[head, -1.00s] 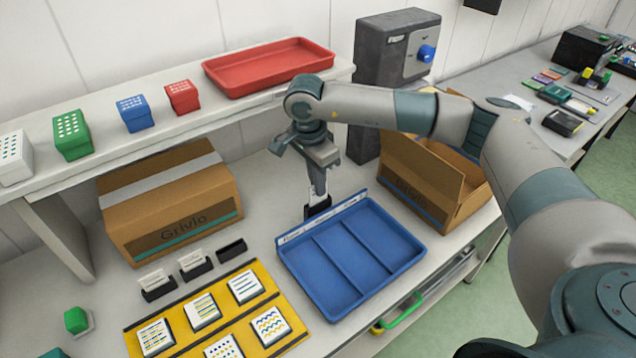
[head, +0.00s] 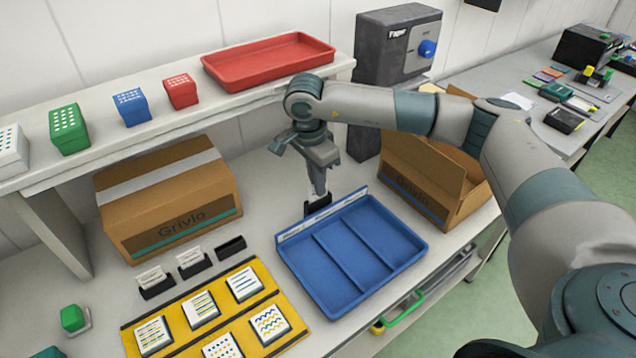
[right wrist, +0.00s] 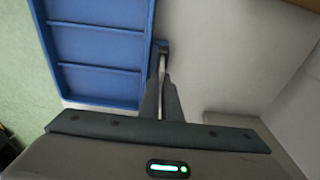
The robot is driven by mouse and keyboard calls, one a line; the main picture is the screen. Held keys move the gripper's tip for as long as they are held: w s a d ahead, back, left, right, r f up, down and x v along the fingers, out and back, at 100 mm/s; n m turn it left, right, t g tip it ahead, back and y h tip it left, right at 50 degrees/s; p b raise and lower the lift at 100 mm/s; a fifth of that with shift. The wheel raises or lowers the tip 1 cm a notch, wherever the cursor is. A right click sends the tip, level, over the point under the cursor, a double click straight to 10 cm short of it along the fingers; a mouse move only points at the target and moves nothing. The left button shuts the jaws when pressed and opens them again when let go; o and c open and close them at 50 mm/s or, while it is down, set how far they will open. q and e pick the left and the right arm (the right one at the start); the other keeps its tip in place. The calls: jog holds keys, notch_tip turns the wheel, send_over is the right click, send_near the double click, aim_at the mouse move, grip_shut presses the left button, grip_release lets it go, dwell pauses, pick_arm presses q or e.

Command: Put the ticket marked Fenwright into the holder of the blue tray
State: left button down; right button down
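The blue tray (head: 352,252) lies on the lower table, with a pale label strip along its back left rim. A black holder (head: 318,206) stands just behind that rim. My right gripper (head: 319,188) points down at this holder. Its fingers appear shut on a thin white ticket (head: 312,194), which shows edge-on between them in the right wrist view (right wrist: 162,68). The ticket's lower edge is at the holder; whether it is seated there is hard to tell. Its marking cannot be read. My left gripper is not in view.
Left of the tray stand two black holders with white tickets (head: 151,276) (head: 190,257) and an empty holder (head: 230,248). A yellow board (head: 250,312) with patterned tiles lies in front. Cardboard boxes (head: 165,205) (head: 425,190) flank the gripper. A shelf holds a red tray (head: 268,62).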

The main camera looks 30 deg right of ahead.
jog(key=c, duration=1.9)
grip_release()
jog(key=shift+r, duration=0.15)
